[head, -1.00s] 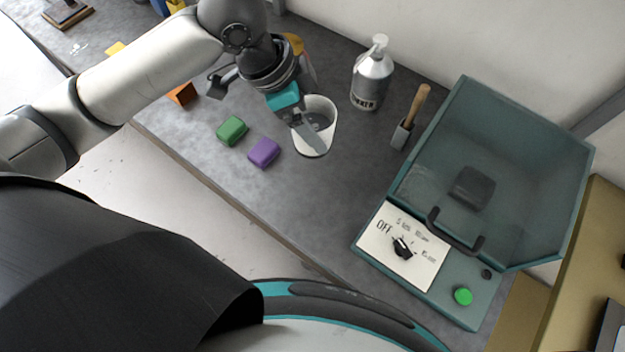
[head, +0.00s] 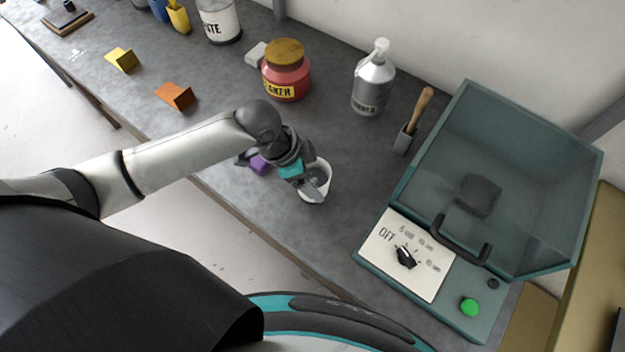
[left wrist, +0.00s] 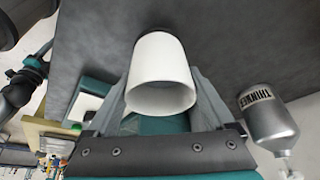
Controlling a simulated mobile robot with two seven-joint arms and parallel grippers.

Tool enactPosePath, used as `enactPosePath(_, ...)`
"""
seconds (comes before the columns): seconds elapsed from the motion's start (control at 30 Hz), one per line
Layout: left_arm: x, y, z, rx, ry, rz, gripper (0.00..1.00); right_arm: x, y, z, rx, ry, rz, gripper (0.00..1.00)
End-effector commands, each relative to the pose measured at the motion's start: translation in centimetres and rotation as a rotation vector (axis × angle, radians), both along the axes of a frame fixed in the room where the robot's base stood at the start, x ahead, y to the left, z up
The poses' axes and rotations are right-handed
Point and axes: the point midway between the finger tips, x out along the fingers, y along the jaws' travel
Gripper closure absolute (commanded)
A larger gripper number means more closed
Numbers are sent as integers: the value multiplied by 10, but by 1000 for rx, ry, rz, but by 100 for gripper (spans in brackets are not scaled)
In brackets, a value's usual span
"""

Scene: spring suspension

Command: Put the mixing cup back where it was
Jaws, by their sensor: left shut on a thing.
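The mixing cup (head: 322,186) is white and open-topped, with grey inside. My left gripper (head: 308,187) is shut on it. The cup is near the bench top, but I cannot tell whether it touches. In the left wrist view the cup (left wrist: 160,70) sits between the two fingers (left wrist: 160,95), its open mouth toward the camera and a dark shadow by its far end. My right gripper is not in view.
The glass-lidded machine (head: 420,268) is to the right. A purple block (head: 258,163) is partly hidden by my gripper. Bench before the cup is clear.

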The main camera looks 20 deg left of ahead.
Motion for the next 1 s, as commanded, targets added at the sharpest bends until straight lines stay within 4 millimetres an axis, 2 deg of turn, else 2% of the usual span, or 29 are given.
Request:
enactPosePath(0.03,0,-1,-10,-1,2,0,94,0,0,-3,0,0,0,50)
enactPosePath(0.17,0,0,-23,0,0,0,94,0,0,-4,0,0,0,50)
enactPosePath(0.57,0,0,-27,-1,0,0,94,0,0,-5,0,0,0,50)
enactPosePath(0.6,0,0,-28,1,0,0,12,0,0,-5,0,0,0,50)
enactPosePath(0.7,0,0,-28,0,0,0,1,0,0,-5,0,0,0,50)
enactPosePath(1.0,0,0,-24,-1,-1,-1,0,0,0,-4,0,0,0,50)
